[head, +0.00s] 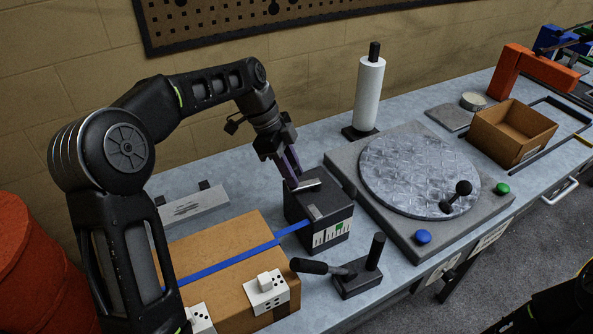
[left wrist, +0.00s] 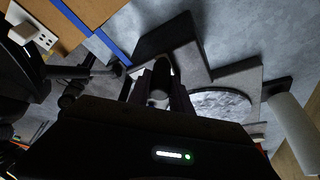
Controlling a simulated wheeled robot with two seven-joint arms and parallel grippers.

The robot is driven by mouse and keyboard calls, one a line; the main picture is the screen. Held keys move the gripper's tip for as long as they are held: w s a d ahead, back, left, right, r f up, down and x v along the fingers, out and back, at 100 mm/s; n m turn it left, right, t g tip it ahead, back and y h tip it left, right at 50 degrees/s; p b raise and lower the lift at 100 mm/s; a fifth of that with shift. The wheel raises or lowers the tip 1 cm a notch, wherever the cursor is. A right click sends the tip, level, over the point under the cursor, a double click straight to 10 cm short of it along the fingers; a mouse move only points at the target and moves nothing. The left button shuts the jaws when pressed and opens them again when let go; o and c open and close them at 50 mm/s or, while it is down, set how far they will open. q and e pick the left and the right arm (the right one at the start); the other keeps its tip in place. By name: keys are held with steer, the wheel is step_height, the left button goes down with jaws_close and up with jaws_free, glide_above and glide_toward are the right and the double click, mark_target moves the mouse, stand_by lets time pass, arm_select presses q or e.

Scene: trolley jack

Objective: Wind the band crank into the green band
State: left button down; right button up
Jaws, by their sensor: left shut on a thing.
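A dark box (head: 301,214) stands on the bench with a blue band (head: 240,254) running from it over a cardboard carton (head: 213,249). Its front has a white scale with a small green band (head: 342,227); a pointer is too small to tell. The band crank (head: 308,185) shows as a pale grey bar on top of the box. My left gripper (head: 296,182) comes down from above and is shut on the crank, which its fingers partly hide. In the left wrist view the fingers (left wrist: 161,88) close around a part in front of the dark box (left wrist: 165,40).
A lever on a block (head: 358,280) stands in front of the box. A round metal plate (head: 418,175) with a dark handle, blue button (head: 423,237) and green button (head: 502,188) lies right. A paper roll (head: 368,95) stands behind. An open carton (head: 512,132) is farther right.

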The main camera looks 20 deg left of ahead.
arm_select(q)
steer(key=shift+w+a, duration=0.1)
steer(key=c, duration=1.2)
jaws_free()
steer(key=shift+o, duration=0.2)
steer(key=shift+r, duration=0.1)
steer(key=shift+a+r, duration=0.1)
steer(key=shift+r, duration=0.2)
steer(key=p+v, duration=0.1)
steer(key=v, duration=0.6)
steer(key=shift+p, duration=0.3)
